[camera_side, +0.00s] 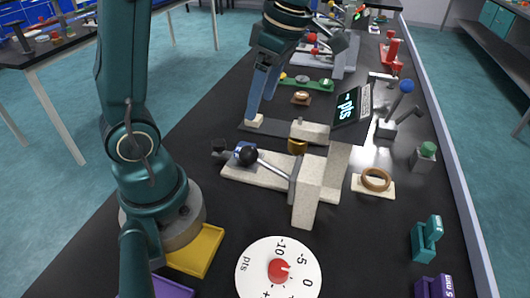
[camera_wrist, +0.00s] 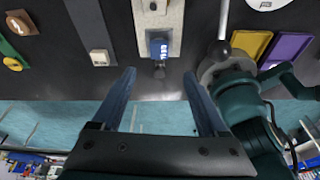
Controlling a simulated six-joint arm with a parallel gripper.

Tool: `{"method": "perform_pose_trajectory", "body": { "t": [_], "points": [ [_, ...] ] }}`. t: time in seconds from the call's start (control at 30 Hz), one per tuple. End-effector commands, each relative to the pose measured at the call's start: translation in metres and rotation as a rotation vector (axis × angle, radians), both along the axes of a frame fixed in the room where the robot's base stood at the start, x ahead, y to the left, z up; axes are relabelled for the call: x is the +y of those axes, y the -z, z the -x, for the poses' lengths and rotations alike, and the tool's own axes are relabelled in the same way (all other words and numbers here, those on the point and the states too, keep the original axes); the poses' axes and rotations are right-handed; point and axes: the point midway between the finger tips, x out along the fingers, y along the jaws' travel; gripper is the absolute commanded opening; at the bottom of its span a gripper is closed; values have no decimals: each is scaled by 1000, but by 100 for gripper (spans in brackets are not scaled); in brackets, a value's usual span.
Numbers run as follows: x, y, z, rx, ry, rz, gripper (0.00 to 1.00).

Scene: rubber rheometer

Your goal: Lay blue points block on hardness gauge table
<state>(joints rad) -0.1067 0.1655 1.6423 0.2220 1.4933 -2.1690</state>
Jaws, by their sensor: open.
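A small blue block (camera_side: 243,148) with pale marks, seemingly the blue points block, sits at the left end of a cream base plate with a black-knobbed lever. In the wrist view the block (camera_wrist: 159,47) shows between and beyond my fingers. A display (camera_side: 350,105) reading "- pts" stands behind the plate, by a dark strip with a cream block (camera_side: 310,131). I cannot tell which surface is the hardness gauge table. My gripper (camera_side: 260,110) is open and empty, above the strip's left end; its fingers (camera_wrist: 157,74) are wide apart in the wrist view.
The lever's black ball (camera_side: 247,156) is close to the blue block. A small white block (camera_side: 255,121) is by my fingertips. A brass ring (camera_side: 376,180) on a cream plate lies to the right, and a white "pts" dial (camera_side: 278,270) in front. Bare black table lies between dial and ring.

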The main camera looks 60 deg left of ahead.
Motion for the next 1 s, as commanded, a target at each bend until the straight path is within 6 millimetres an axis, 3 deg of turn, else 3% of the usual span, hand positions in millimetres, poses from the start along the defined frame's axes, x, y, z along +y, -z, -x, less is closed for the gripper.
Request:
{"method": "perform_pose_trajectory", "body": {
  "t": [0.37,0.7,0.83,1.0],
  "points": [
    [-34,-11,28,-115,977,99,76],
    [-62,-5,52,-164,1880,-84,76],
    [-68,-2,57,-152,2097,-175,76],
    [-71,0,59,-137,2223,-238,76]
  ]
}}
